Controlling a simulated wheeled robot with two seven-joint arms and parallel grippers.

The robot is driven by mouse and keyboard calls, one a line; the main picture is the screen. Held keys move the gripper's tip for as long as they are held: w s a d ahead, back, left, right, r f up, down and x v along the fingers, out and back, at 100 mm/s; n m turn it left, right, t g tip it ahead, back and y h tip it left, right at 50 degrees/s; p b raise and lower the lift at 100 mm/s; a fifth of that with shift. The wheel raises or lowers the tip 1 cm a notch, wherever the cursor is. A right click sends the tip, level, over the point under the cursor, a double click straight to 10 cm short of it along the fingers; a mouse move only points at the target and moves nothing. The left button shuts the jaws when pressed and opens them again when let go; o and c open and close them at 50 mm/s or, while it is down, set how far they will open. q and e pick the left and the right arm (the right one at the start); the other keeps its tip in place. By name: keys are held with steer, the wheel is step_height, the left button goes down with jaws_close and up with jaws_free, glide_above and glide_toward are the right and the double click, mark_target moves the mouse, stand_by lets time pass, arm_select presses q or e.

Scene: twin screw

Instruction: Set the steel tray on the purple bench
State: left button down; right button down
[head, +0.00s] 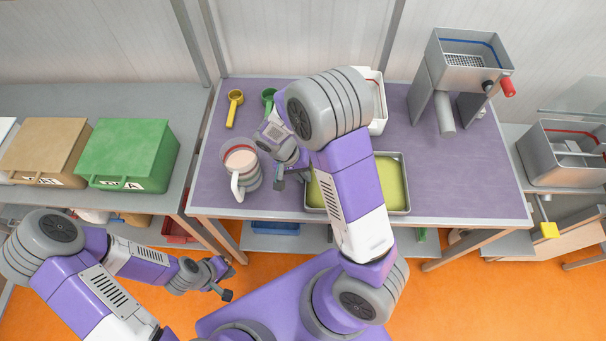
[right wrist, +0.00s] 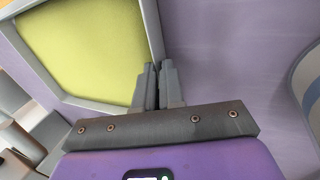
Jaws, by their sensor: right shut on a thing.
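The steel tray (head: 407,192) lies on the purple bench (head: 470,180) near its front edge. It holds a flat yellow-green mass, and my right arm hides its middle in the head view. My right gripper (head: 293,181) is at the tray's left side. In the right wrist view its fingers (right wrist: 158,88) are close together on the tray's rim (right wrist: 153,30), shut on it. I cannot tell whether the tray touches the bench all round. My left gripper (head: 230,281) is open and empty, low in front of the bench above the orange floor.
A jug (head: 241,168) stands left of my right gripper. Yellow (head: 234,108) and green (head: 268,97) scoops and a white container (head: 378,105) lie behind. A steel machine (head: 462,65) stands at back right. The bench's right front is clear.

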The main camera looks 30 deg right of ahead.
steer(key=c, duration=1.2)
jaws_free()
steer(key=p+v, duration=0.2)
steer(key=v, duration=1)
steer(key=shift+s, duration=0.1)
